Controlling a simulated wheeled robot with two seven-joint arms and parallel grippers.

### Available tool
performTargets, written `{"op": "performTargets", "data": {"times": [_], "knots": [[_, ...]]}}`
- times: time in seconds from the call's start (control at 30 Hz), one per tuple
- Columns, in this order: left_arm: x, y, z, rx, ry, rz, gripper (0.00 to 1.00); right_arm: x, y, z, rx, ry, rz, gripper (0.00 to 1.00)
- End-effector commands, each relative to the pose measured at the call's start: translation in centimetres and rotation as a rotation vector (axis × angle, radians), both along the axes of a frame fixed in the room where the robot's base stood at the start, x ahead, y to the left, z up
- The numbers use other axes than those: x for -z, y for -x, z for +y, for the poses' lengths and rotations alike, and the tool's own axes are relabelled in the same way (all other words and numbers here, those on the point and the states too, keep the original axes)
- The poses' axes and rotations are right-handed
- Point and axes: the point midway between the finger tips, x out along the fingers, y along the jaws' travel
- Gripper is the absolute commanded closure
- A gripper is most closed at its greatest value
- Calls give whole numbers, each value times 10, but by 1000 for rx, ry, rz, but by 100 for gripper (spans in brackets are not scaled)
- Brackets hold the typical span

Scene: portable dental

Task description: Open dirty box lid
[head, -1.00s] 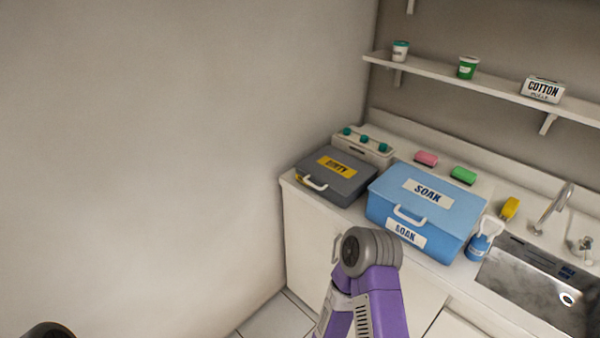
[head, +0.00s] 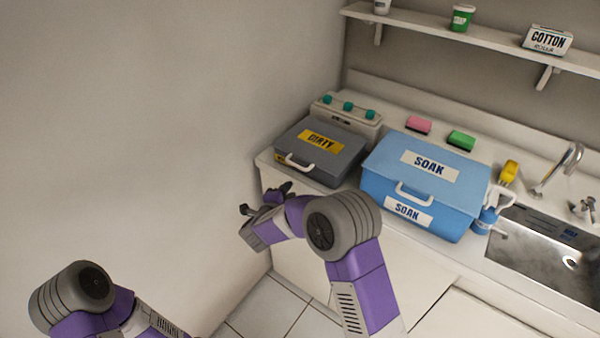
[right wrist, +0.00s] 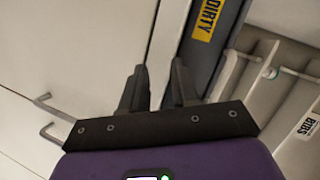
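The grey dirty box (head: 340,165) stands shut on the counter's left end. Its lid has a yellow DIRTY label (head: 321,141), and a white handle (head: 300,163) is at its front. The box's dark side and yellow label also show at the top of the right wrist view (right wrist: 207,20). My right gripper (head: 264,199) is below and left of the handle, in front of the cabinet, apart from the box. Its two fingers are spread with nothing between them in the right wrist view (right wrist: 158,88). My left arm shows at lower left; its gripper is out of view.
A blue SOAK box (head: 425,180) stands right of the dirty box. A white unit with teal knobs (head: 346,116) is behind it. Sponges, a blue bottle (head: 486,220) and a sink (head: 545,250) are farther right. A wall closes the left side.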

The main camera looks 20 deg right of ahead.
Motion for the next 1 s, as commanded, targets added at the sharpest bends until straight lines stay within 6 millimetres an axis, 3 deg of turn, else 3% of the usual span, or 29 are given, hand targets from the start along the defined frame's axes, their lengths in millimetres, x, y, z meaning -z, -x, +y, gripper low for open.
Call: {"op": "performTargets", "data": {"times": [0.03, 0.1, 0.2, 0.3, 0.8, 1.0], "knots": [[6, 0, 0, 0, 0, 0, 57, -25, -2, 6, 89, -46, -94, 71], [9, 0, 0, 1, 0, -1, 57, -51, 3, 9, 202, -104, -188, 71], [12, 0, 0, 1, 0, -1, 57, -73, 11, 13, 309, -164, -268, 71], [13, 0, 0, 1, 0, -1, 57, -82, 16, 13, 364, -195, -305, 71], [28, 0, 0, 1, 0, -1, 57, -70, -22, -38, 378, -200, -310, 71], [29, 0, 0, 1, 0, -1, 57, -69, -28, -44, 374, -200, -309, 71]]}}
